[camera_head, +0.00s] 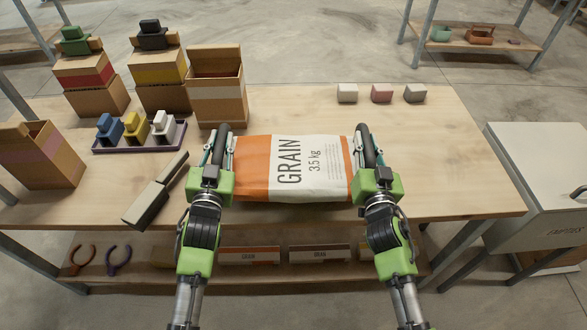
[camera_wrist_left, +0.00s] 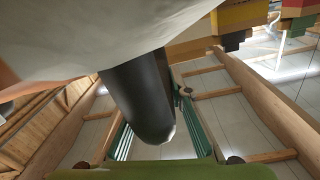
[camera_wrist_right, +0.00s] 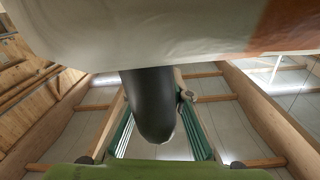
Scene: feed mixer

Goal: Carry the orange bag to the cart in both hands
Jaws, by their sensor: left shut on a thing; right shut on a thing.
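The orange bag (camera_head: 293,168) has orange ends, a white middle and the word GRAIN. It lies flat between my grippers at the table's front, in the head view. My left gripper (camera_head: 221,148) is shut on its left end and my right gripper (camera_head: 366,148) on its right end. The bag's pale side also shows in the left wrist view (camera_wrist_left: 90,35) and the right wrist view (camera_wrist_right: 130,30), beside one dark finger in each. I cannot tell whether the bag touches the table. I cannot make out a cart for certain.
The wooden table (camera_head: 450,180) is clear right of the bag. A grey long-handled tool (camera_head: 155,192) lies to the left. An open carton (camera_head: 217,85) stands behind the bag's left end. Three small blocks (camera_head: 381,93) sit at the back. A pale cabinet (camera_head: 540,170) labelled EMPTIES stands at right.

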